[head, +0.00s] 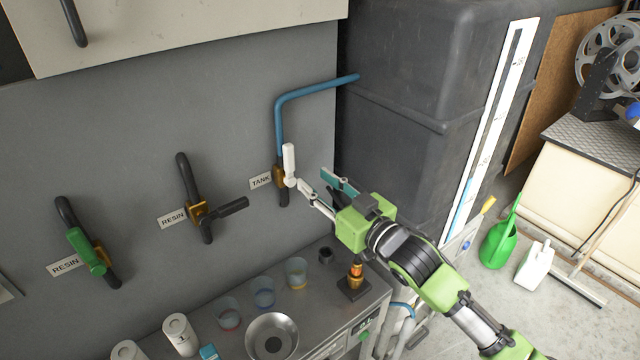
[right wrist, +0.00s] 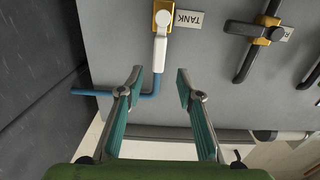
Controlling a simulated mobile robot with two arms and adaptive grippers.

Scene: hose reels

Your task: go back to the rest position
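My right gripper (head: 322,190) is open in front of the grey wall panel, at the lower right of the tank valve. It shows in the right wrist view (right wrist: 159,76) with its teal-padded fingers apart and nothing between the tips. The tank valve's white handle (head: 289,162) points upward along the blue pipe; in the right wrist view the handle (right wrist: 160,52) lies just beyond the fingertips, apparently apart from them. The valve's brass body (head: 281,178) sits by the TANK label (head: 261,181). My left gripper is not in view.
Two resin valves, one with a black handle (head: 228,209) and one with a green handle (head: 86,252), are on the panel at left. A bench (head: 320,330) below holds cups, a metal bowl (head: 272,338) and a brass fitting (head: 356,276). A dark tank (head: 400,100) stands right.

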